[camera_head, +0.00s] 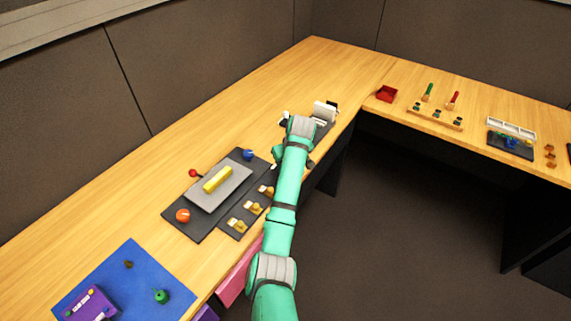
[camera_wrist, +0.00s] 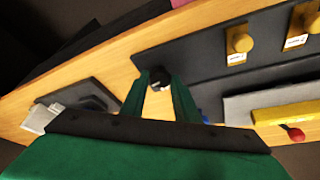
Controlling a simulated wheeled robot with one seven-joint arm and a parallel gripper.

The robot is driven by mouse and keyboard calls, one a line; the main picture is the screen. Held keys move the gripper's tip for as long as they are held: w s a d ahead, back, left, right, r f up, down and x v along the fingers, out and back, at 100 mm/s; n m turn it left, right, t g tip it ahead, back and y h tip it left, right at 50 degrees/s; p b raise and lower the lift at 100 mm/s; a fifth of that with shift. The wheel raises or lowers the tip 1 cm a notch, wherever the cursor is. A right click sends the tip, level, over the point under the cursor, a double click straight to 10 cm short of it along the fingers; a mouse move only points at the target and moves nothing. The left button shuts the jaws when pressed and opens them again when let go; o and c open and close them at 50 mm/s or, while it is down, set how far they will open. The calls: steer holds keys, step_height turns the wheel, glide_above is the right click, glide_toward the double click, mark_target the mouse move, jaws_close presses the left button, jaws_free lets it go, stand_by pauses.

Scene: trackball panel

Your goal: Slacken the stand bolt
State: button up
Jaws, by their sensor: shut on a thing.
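My gripper (camera_wrist: 160,88) shows in the wrist view with its green fingers closed around a small black bolt-like piece (camera_wrist: 158,76). The piece sits between the fingertips beside the corner of a dark panel. I take it for the stand bolt, but its base is hidden by the fingers. A dark stand plate (camera_head: 325,124) with a white block (camera_head: 324,110) shows just beyond my wrist.
A dark panel (camera_head: 186,227) carries a grey plate with a yellow bar (camera_head: 217,179), an orange knob (camera_head: 183,215), a blue knob (camera_head: 248,154) and a red ball (camera_head: 194,173). Wooden knobs (camera_head: 253,207) line its front. A blue mat (camera_head: 140,265) lies nearer. A red tray (camera_head: 387,93) stands right.

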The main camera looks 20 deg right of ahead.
steer(key=shift+d+n+y, duration=0.15)
steer(key=shift+n+y, duration=0.2)
steer(key=shift+n, duration=0.6)
steer(key=shift+d+n+y, duration=0.1)
steer(key=shift+n+y, duration=0.25)
steer(key=shift+n, duration=0.6)
steer(key=o, duration=1.1)
steer(key=shift+c, duration=0.2)
steer(key=v, duration=1.1)
steer(key=shift+w, duration=0.2)
